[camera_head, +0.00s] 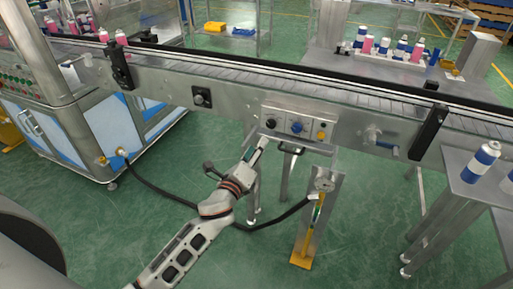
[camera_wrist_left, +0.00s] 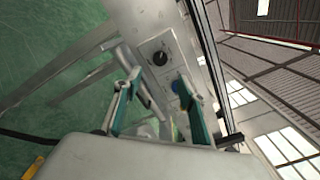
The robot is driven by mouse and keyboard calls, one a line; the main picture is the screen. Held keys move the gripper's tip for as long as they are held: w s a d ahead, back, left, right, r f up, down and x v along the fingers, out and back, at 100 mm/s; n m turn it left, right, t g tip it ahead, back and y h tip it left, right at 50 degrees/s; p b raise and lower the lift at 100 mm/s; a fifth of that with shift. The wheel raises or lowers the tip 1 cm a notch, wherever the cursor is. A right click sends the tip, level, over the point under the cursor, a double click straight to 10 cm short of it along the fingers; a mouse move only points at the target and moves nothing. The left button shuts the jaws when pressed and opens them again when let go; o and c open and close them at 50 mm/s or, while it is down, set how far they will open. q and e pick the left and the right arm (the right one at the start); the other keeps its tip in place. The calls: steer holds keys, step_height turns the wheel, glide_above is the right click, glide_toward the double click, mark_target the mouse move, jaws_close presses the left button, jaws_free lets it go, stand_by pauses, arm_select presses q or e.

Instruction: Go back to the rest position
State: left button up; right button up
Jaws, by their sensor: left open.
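My left gripper (camera_head: 258,148) reaches up toward the control box (camera_head: 300,124) under the conveyor. In the left wrist view the left gripper (camera_wrist_left: 155,95) has its two fingers spread with nothing between them. The control box carries a black knob, a blue knob (camera_head: 297,127) and a yellow button (camera_head: 321,135). In the left wrist view the black knob (camera_wrist_left: 160,58) and the blue knob (camera_wrist_left: 175,86) show beyond the fingers. I cannot tell whether a finger touches the box. My right gripper is not in view.
The conveyor (camera_head: 230,72) crosses the scene, with spray cans at its left. A foot pedal post (camera_head: 318,215) with a yellow base stands right of my arm, with a black hose near it.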

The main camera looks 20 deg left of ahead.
arm_select(q)
steer(key=s+d+f+n+g+h, duration=0.1)
steer(key=s+f+n+g, duration=0.2)
steer(key=s+f+n, duration=0.8)
steer(key=s+d+f+n+g+h, duration=0.1)
steer(key=s+f+n+g, duration=0.3)
steer(key=s+f+n, duration=0.7)
steer(key=s+d+f, duration=0.1)
steer(key=s, duration=0.8)
steer(key=shift+f+g, duration=0.15)
steer(key=shift+g, duration=0.15)
steer(key=c, duration=0.4)
steer(key=shift+s+a, duration=0.1)
steer(key=shift+a, duration=0.05)
